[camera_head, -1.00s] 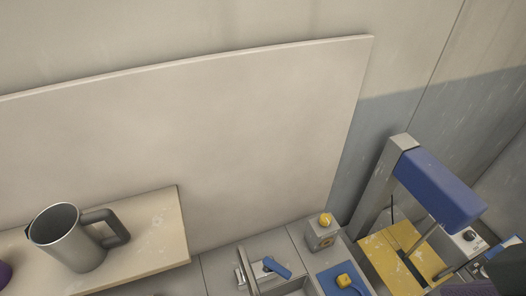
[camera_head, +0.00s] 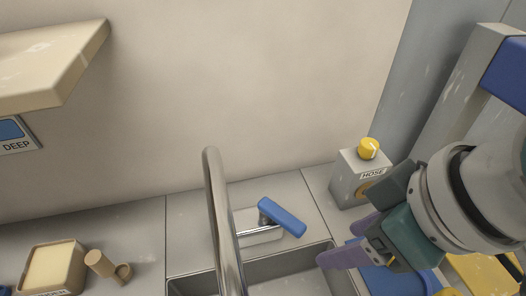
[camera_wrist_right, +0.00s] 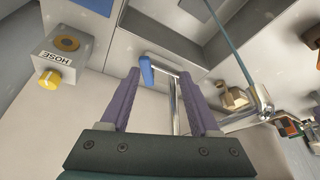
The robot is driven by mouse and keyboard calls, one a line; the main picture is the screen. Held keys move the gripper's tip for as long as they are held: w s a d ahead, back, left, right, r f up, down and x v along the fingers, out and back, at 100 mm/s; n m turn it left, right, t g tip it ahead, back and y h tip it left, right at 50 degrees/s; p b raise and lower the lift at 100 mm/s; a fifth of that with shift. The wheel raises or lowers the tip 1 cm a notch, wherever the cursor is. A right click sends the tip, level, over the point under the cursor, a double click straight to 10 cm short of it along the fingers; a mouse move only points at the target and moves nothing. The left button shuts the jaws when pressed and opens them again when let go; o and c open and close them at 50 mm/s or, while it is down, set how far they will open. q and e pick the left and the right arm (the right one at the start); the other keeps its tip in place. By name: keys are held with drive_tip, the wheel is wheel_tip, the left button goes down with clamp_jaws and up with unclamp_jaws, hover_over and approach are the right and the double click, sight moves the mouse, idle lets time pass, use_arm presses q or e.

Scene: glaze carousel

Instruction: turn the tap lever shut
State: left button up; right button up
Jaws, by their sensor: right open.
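The tap lever (camera_head: 282,216) is a blue bar on a metal base behind the sink, slanting down to the right. In the right wrist view the blue lever (camera_wrist_right: 147,70) shows between the purple fingers, farther out. The metal tap spout (camera_head: 222,215) rises and bends over left of the lever. My right gripper (camera_head: 352,242) is open, to the right of the lever and apart from it in the head view. Nothing shows between its fingers (camera_wrist_right: 160,88) at their tips except the view of the tap beyond. My left gripper is out of view.
A grey HOSE box (camera_head: 357,180) with a yellow knob stands just right of the lever. The sink basin (camera_head: 285,262) is in front. A sponge-like block in a wooden holder (camera_head: 55,267) sits far left, below a cream shelf (camera_head: 60,70).

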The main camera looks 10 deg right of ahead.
drive_tip(key=n+b, duration=0.1)
drive_tip(key=n, duration=0.1)
approach(289, 219)
use_arm(q)
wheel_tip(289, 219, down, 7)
drive_tip(key=b, duration=0.3)
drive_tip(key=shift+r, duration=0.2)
use_arm(e)
drive_tip(key=shift+y, duration=0.3)
drive_tip(key=x, duration=0.8)
drive_tip(key=shift+w+d+f, duration=0.1)
drive_tip(key=shift+d+f, duration=0.1)
drive_tip(key=shift+f, duration=0.05)
clamp_jaws()
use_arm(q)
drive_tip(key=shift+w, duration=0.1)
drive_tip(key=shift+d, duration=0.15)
